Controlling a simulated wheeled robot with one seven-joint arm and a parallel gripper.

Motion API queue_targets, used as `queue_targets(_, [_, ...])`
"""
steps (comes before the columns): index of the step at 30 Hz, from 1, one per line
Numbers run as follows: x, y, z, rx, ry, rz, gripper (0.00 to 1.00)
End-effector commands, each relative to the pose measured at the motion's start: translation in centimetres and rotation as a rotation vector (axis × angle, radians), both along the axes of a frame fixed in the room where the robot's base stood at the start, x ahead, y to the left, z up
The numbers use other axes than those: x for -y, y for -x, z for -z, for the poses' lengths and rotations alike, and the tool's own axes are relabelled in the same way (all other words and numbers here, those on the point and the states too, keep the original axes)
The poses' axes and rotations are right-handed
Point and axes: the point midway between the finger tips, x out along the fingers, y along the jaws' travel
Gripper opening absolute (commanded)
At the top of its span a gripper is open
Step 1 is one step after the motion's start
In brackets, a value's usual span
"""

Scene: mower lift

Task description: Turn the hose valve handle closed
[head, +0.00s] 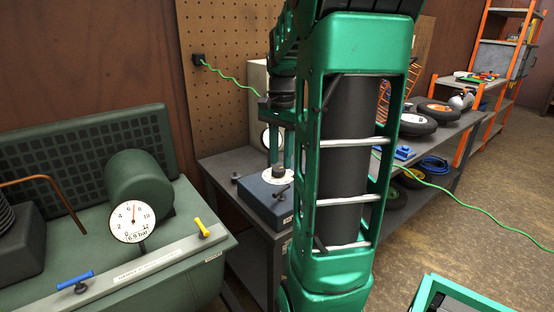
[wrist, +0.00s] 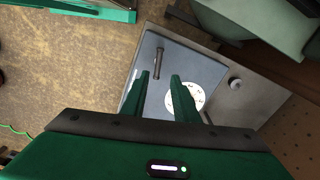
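A blue-grey box (head: 262,202) on the bench carries a white dial disc (head: 297,186) with a dark knob (head: 279,173) and a small dark lever (head: 283,192). My gripper (head: 280,160) is above this box. In the wrist view my gripper (wrist: 159,77) is open, with nothing seen between its fingers; the dark lever (wrist: 159,58) shows beyond the fingertips. On the green compressor (head: 170,276), a yellow handle (head: 202,228) stands across the front strip, and a blue handle (head: 75,281) lies roughly along it. I cannot tell which handle is the hose valve's.
A round gauge (head: 139,217) on the compressor reads about 6.9 bar. My arm hides part of the bench (head: 232,168). Wheels (head: 437,113) stand on the shelf to the right. A green cable (head: 480,212) runs across the right side. Floor (head: 425,235) shows there.

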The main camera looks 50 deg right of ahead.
Motion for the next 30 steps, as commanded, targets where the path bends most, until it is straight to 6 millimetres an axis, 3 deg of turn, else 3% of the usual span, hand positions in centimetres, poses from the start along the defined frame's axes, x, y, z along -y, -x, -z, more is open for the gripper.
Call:
queue_targets(14, [0.1, 0.3, 0.7, -0.003, -0.003, -0.196, 0.27])
queue_targets(30, [0.1, 0.3, 9.2, -0.004, -0.004, -0.194, 0.27])
